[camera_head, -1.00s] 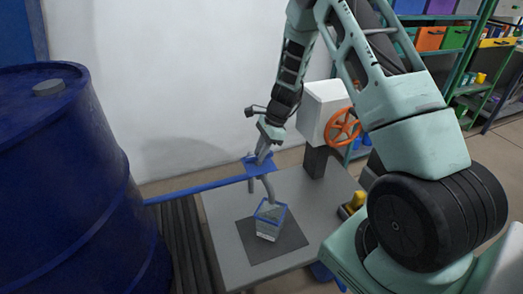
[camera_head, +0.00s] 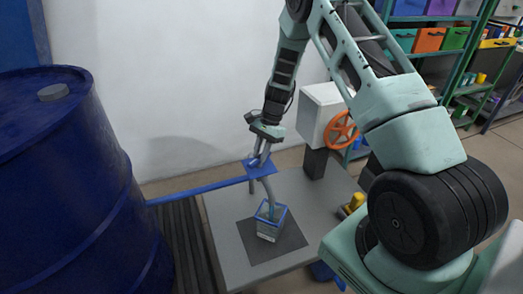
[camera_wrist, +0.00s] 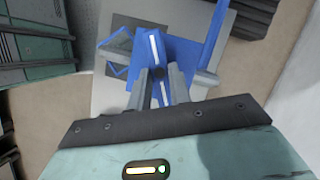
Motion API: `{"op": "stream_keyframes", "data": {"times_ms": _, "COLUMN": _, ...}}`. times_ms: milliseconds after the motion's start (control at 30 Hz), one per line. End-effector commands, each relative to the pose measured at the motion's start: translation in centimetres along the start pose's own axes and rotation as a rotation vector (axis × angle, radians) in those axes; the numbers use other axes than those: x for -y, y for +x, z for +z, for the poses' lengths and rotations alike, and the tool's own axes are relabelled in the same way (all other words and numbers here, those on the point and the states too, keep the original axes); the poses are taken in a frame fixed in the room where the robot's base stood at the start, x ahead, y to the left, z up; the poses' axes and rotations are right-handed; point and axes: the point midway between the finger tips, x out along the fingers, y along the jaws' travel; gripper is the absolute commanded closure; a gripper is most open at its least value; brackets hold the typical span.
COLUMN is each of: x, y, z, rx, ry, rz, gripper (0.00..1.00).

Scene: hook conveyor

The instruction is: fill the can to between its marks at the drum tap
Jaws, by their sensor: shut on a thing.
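The can (camera_head: 268,233), a clear box with a blue rim, stands on a dark mat on the grey table, below the tap spout (camera_head: 268,184). A pale bluish streak runs from the spout into the can; the level and marks are too small to read. My gripper (camera_head: 259,163) is above the spout, shut on the blue tap handle (camera_wrist: 158,58). In the wrist view the handle, with a white stripe, sits between my fingers. The can's blue rim (camera_wrist: 115,44) partly shows behind it. The blue drum (camera_head: 75,190) stands at left.
A blue pipe (camera_head: 197,191) runs from the drum side to the tap. Bare table (camera_head: 315,205) lies right of the mat. Shelves with coloured bins (camera_head: 430,39) stand at back right.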

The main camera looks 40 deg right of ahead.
Motion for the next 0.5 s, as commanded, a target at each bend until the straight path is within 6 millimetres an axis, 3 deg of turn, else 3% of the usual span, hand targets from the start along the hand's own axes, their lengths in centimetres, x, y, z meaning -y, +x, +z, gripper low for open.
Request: {"op": "stream_keyframes", "data": {"times_ms": 500, "x": 0.33, "y": -0.01, "z": -0.02, "rx": -0.002, "ry": -0.287, "rz": 0.119, "gripper": 1.0}}
